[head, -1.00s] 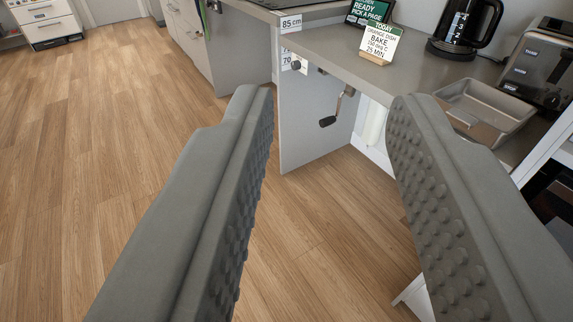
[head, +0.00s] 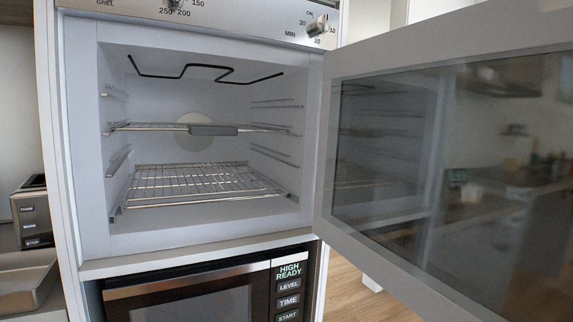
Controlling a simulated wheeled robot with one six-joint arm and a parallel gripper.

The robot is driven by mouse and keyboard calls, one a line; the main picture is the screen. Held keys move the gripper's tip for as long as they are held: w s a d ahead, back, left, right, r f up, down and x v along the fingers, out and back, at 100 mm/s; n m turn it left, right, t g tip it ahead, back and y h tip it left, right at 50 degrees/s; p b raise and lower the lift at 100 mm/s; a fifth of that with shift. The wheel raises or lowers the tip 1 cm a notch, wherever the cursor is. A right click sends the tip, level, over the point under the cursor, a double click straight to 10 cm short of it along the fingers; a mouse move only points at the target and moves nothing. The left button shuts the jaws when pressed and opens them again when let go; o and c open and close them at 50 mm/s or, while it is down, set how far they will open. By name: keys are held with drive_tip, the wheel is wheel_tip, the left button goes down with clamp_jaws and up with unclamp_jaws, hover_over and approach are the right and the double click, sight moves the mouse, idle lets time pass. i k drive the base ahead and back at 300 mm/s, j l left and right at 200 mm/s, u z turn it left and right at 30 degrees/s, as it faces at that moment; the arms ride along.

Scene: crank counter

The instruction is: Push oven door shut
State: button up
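The oven (head: 190,232) stands open in front of me, at the left and middle of the head view. Its door (head: 340,225) is hinged at the oven's right side and swung wide open toward me. The door has a pale frame and a dark glass pane (head: 450,180) with reflections. Inside the pale cavity are two wire racks, the lower one (head: 200,185) and an upper one (head: 160,127) with a grey piece (head: 212,130) at its front. No dish shows on the racks. My gripper is not in this view.
A microwave (head: 190,295) sits below the oven. At the left, a toaster (head: 32,212) and a metal tray (head: 25,285) stand on the counter. Oven knobs (head: 318,26) are above. Wooden floor (head: 350,295) shows under the door.

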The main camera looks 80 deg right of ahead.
sight(445, 170)
drive_tip(key=k+l+z, duration=0.1)
drive_tip(key=k, duration=0.45)
drive_tip(key=k+l+z, duration=0.1)
drive_tip(key=k, duration=0.45)
drive_tip(key=k+l+z, duration=0.1)
drive_tip(key=k+l, duration=0.15)
drive_tip(key=k, duration=0.25)
drive_tip(key=i+l+z, duration=0.15)
drive_tip(key=z, duration=0.3)
drive_tip(key=i+l+z, duration=0.15)
drive_tip(key=z, duration=0.35)
drive_tip(key=i, duration=0.05)
